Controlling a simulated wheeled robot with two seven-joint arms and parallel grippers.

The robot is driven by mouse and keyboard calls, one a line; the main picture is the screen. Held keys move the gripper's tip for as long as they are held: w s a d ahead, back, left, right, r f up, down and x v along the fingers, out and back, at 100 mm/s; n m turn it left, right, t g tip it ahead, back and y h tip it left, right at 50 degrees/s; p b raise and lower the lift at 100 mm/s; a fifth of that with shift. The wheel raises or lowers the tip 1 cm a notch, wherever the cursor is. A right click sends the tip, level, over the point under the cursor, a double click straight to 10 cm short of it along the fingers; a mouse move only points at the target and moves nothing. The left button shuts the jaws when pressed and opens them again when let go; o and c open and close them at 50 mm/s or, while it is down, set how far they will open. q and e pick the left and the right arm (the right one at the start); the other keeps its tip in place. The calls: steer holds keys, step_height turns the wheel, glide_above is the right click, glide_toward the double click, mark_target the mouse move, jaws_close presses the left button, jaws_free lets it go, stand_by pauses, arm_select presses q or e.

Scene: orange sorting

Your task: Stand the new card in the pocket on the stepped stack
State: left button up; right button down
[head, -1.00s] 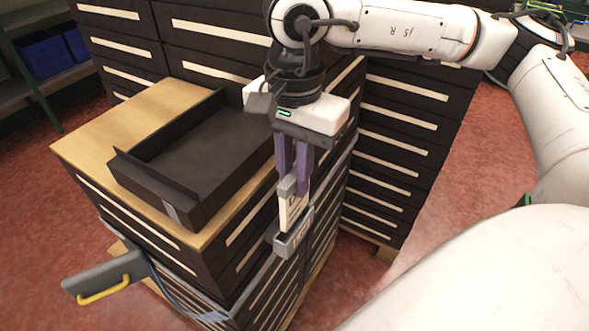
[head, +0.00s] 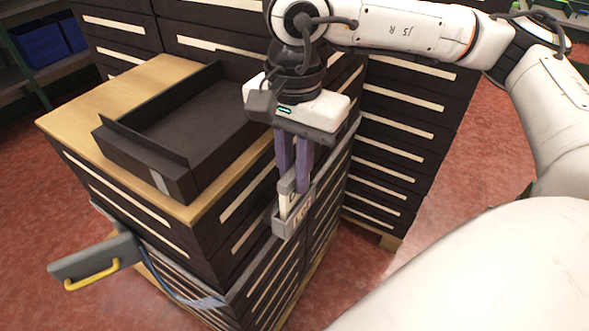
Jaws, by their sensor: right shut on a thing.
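My right gripper (head: 292,172) points down beside the right face of the stepped stack (head: 70,120). Its purple fingers are shut on the new card (head: 289,198), a pale upright card with a grey upper part. The grey pocket (head: 290,228) is on that right face of the stack, directly below the fingers. The card's lower part is hidden behind the pocket's front wall, so it looks to be inside the pocket. Whether it touches the bottom cannot be seen. My left gripper is not in view.
A dark open tray (head: 165,183) lies on the stack's wooden top. A grey plate with a yellow handle (head: 92,283) sticks out at the lower left, near a blue-grey strap (head: 185,295). Dark drawer cabinets (head: 405,120) stand behind. Red floor is clear at left.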

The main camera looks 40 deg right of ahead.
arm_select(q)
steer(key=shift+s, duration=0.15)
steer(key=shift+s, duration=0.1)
arm_select(e)
steer(key=c, duration=1.6)
jaws_free()
steer(key=shift+c, duration=0.2)
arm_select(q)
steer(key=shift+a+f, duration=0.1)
arm_select(e)
steer(key=shift+r, duration=0.15)
arm_select(q)
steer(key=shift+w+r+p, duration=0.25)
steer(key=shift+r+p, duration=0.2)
steer(key=shift+p, duration=0.05)
arm_select(e)
step_height(320, 180, up, 10)
steer(key=shift+r, duration=0.1)
